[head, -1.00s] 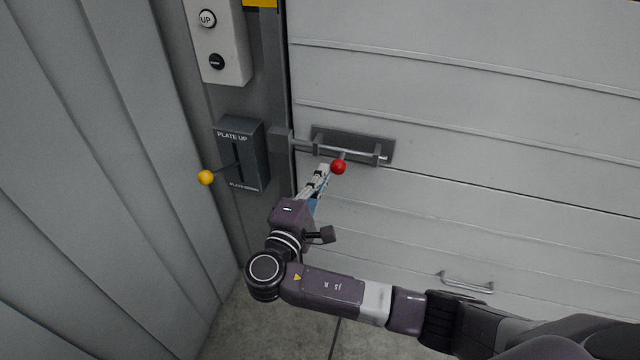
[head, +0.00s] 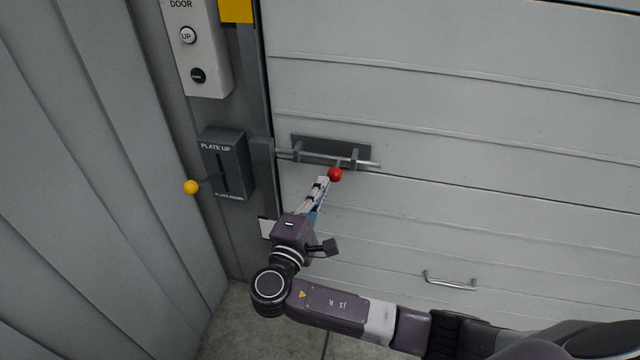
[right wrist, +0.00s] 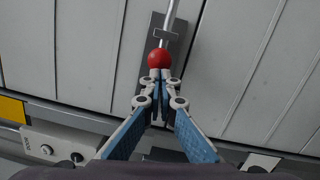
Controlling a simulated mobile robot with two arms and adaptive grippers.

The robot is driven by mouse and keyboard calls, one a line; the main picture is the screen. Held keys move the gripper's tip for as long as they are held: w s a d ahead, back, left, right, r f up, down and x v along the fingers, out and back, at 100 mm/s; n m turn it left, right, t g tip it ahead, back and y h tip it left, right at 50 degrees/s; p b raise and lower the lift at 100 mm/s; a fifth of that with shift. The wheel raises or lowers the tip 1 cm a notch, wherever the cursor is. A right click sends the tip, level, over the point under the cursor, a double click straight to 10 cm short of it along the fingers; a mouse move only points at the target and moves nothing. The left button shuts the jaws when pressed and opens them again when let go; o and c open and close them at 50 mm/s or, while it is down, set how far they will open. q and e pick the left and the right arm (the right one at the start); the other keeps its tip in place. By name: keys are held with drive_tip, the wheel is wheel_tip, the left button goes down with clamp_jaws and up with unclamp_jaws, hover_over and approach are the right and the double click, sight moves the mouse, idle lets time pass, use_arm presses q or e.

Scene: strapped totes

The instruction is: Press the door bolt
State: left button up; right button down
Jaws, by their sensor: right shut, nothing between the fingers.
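The door bolt is a metal rod (head: 367,163) on a dark plate (head: 318,143) on the grey door, with a red ball knob (head: 335,174). The rod's right end sticks out past the plate. Its left end is close to the post's keeper (head: 262,152); I cannot tell whether it is inside. My right gripper (head: 322,182) is shut and empty, its fingertips at the left and lower side of the knob. In the right wrist view the shut fingertips (right wrist: 160,76) are against or very near the red knob (right wrist: 159,58). My left gripper is not in view.
Left of the door are a "PLATE UP" lever box (head: 228,163) with a yellow knob (head: 191,187) and a door button panel (head: 199,50). A handle (head: 450,281) is low on the door. A ribbed wall (head: 80,180) closes off the left.

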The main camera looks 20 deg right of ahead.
drive_tip(key=v, duration=1.1)
drive_tip(key=shift+s+a+r, duration=0.15)
drive_tip(key=shift+a+r, duration=0.05)
drive_tip(key=shift+a, duration=0.1)
